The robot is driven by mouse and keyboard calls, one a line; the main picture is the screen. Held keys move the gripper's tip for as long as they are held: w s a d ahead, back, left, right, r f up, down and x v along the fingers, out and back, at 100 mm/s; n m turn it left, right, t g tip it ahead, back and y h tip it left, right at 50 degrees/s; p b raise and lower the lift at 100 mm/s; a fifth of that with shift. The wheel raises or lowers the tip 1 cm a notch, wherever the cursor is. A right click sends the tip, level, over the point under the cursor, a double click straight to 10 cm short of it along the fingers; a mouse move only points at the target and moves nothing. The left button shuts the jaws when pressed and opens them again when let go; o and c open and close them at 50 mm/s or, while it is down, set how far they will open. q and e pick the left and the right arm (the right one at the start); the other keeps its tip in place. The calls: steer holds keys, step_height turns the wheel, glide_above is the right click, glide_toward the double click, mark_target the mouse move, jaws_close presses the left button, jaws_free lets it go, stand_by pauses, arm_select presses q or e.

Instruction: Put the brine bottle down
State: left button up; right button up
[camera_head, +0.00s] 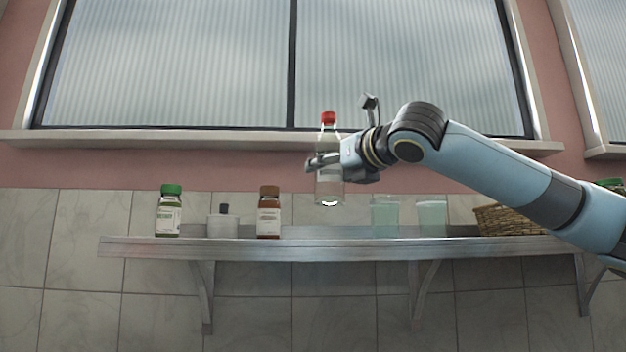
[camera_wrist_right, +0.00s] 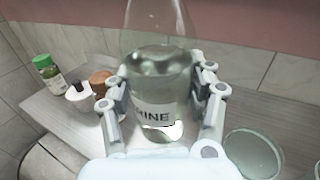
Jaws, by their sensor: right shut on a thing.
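The brine bottle (camera_head: 329,188) is clear glass with a red cap. It is upright in the head view, in front of the wall and above the metal shelf (camera_head: 200,248). My right gripper (camera_head: 322,164) is shut on it around its body. In the right wrist view the bottle (camera_wrist_right: 158,80) stands between the two fingers, and its label reads in part "INE". The shelf (camera_wrist_right: 75,125) shows below and behind it there. The head view shows the bottle's base higher than the shelf's front edge. My left gripper is not in view.
On the shelf stand a green-capped jar (camera_head: 168,212), a white pot (camera_head: 222,224), a brown-capped bottle (camera_head: 268,214), two pale green glasses (camera_head: 385,217) (camera_head: 432,218) and a wicker basket (camera_head: 505,220). Bare shelf shows between the brown-capped bottle and the glasses.

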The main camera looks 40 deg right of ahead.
mark_target(317, 178)
steer(key=w, duration=0.1)
steer(key=f+p, duration=0.1)
steer(key=w, duration=0.1)
steer(key=shift+w+a+f+p, duration=0.25)
steer(key=shift+w+a+p, duration=0.1)
steer(key=shift+a, duration=0.05)
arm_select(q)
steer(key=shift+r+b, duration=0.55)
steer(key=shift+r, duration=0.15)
arm_select(e)
steer(key=shift+w+a+f, duration=0.1)
steer(key=shift+w+f, duration=0.05)
steer(key=shift+f, duration=1)
steer(key=shift+w+a+f, duration=0.1)
steer(key=shift+f, duration=1.05)
steer(key=shift+f, duration=0.1)
steer(key=o, duration=1)
